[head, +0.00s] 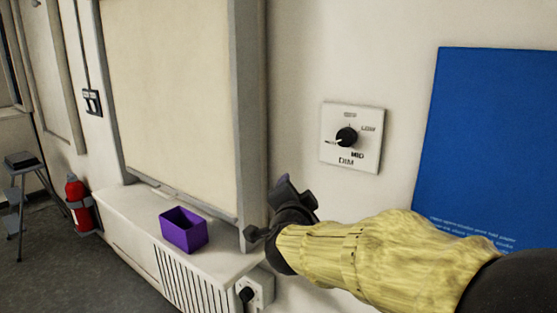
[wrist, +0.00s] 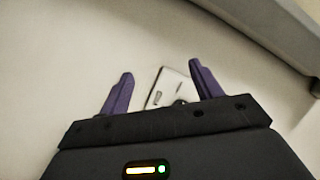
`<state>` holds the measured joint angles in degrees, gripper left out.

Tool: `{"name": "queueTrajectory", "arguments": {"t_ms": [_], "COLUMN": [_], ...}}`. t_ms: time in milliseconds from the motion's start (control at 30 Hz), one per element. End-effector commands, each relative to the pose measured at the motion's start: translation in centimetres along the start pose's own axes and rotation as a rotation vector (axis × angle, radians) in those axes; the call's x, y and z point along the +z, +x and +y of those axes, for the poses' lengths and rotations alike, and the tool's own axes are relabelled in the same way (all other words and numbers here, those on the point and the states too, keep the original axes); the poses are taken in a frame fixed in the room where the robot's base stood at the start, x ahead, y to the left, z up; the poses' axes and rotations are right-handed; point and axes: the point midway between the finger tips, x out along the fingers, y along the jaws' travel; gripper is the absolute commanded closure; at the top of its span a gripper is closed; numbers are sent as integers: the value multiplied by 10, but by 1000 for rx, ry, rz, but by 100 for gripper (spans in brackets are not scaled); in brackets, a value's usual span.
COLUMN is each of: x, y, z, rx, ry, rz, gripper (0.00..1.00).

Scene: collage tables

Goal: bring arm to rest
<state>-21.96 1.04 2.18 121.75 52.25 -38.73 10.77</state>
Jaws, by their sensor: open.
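My arm reaches in from the lower right of the head view in a yellow sleeve. My gripper (head: 268,207) is dark and held in front of the wall, below and left of the dimmer dial. In the wrist view my gripper (wrist: 160,70) shows two purple fingers spread apart with nothing held between them. A small white plate (wrist: 168,88) shows beyond the fingers, partly hidden by the gripper body; I cannot tell which wall fitting it is.
The dimmer dial (head: 346,137) is on the wall, left of a blue poster (head: 490,150). A purple box (head: 184,230) stands on a white ledge (head: 125,208). A socket with a black knob or plug (head: 250,292) is below my gripper. A red extinguisher (head: 78,205) and stool (head: 22,190) stand left.

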Motion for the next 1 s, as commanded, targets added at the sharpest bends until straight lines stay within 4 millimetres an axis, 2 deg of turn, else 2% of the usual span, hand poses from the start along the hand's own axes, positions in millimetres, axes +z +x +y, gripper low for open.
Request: {"name": "queueTrajectory", "arguments": {"t_ms": [33,133,233,400,500,600,833,900,1000], "x": [9,33,54,76,80,81,74,64,56], "y": [1,-4,-20,-65,-93,-119,-177,-176,-177], "z": [22,66,118,204,241,270,323,307,295], "rx": [24,75,144,273,339,394,506,500,499], "ry": [-80,-245,-400,-614,-694,-759,-866,-867,-866], "rz": [-71,-240,-420,-715,-852,-969,-1199,-1193,-1191], "gripper": [35,35,35,35,35,35,35,35,35]}}
